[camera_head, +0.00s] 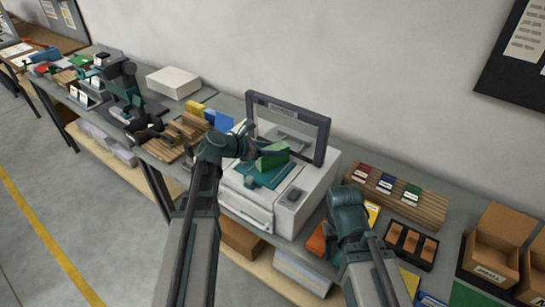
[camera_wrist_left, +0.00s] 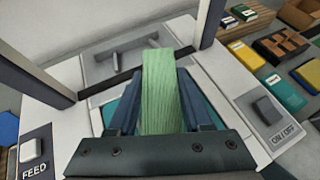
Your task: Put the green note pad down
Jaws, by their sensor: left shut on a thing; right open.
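The green note pad (camera_head: 272,157) is held in my left gripper (camera_head: 262,155) above the teal plate (camera_head: 262,176) of the white machine. In the left wrist view the pad (camera_wrist_left: 160,95) stands between the two fingers of my left gripper (camera_wrist_left: 158,88), which are shut on it. The teal plate (camera_wrist_left: 112,112) shows below and beside the fingers. I cannot tell whether the pad touches the plate. My right gripper (camera_head: 335,236) is open, low in front of the wooden rack on the right; its fingertips are hard to make out.
The white machine (camera_head: 247,212) has an upright grey frame (camera_head: 322,140) behind the plate. A wooden rack (camera_head: 425,208) with red, blue and green blocks is to the right, with a dark tray (camera_head: 411,246) and cardboard boxes (camera_head: 500,240). Blue and yellow pieces (camera_head: 222,122) stand left of the machine.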

